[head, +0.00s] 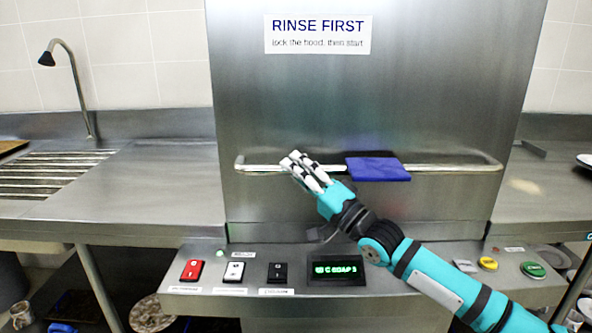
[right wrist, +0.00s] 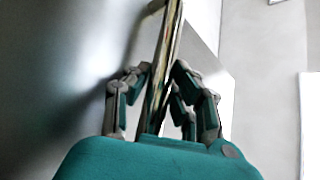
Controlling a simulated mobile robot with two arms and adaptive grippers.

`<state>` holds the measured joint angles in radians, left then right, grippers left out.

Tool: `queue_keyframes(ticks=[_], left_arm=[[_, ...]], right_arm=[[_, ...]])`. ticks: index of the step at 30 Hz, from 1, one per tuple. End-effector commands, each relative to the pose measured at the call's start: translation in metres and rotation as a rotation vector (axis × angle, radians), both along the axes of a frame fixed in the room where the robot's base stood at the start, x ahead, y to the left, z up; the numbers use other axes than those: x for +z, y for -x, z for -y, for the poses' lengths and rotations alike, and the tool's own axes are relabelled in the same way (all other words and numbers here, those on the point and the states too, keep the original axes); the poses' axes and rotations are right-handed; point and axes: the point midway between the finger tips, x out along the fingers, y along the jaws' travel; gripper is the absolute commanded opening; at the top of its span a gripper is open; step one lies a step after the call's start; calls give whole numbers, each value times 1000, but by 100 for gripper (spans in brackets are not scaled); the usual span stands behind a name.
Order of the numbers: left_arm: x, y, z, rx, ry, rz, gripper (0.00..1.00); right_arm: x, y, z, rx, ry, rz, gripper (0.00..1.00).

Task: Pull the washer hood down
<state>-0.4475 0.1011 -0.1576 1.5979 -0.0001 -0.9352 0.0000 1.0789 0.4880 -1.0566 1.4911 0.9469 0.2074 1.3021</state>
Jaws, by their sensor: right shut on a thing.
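The washer hood (head: 430,100) is a large stainless steel front with a "RINSE FIRST" sign. Its lower edge is close above the control panel. A horizontal handle bar (head: 261,168) runs across its lower part. My right gripper (head: 303,168) is shut on the bar, left of its middle. In the right wrist view, the bar (right wrist: 168,42) runs between the fingers of my right gripper (right wrist: 160,72). The fingers hide a short part of the bar. My left gripper is not in view.
A blue cloth (head: 378,169) hangs over the bar just right of my gripper. The control panel (head: 210,275) below has switches, a green display (head: 336,270) and buttons. A tap (head: 70,75) stands at the left drainboard. Steel counters flank the washer.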

Motion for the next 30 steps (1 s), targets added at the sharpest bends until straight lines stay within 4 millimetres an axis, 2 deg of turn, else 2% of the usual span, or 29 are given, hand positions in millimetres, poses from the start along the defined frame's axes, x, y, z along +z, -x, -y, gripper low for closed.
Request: queue_keyframes(ticks=[1, 4, 5, 10, 20, 23, 30], left_arm=[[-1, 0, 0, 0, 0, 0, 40], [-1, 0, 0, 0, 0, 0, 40], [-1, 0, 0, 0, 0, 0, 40], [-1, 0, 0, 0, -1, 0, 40], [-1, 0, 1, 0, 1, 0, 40], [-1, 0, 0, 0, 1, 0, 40], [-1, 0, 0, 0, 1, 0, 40]], right_arm=[[-12, 0, -1, -1, 16, -15, 0], [-13, 0, -2, -1, 17, -16, 0], [-13, 0, -2, -1, 17, -16, 25], [-11, 0, -1, -1, 14, -15, 46], [-9, 2, 2, -1, 8, -10, 46], [-14, 9, 11, -1, 9, -12, 46], [-35, 38, 47, -3, 12, -13, 46]])
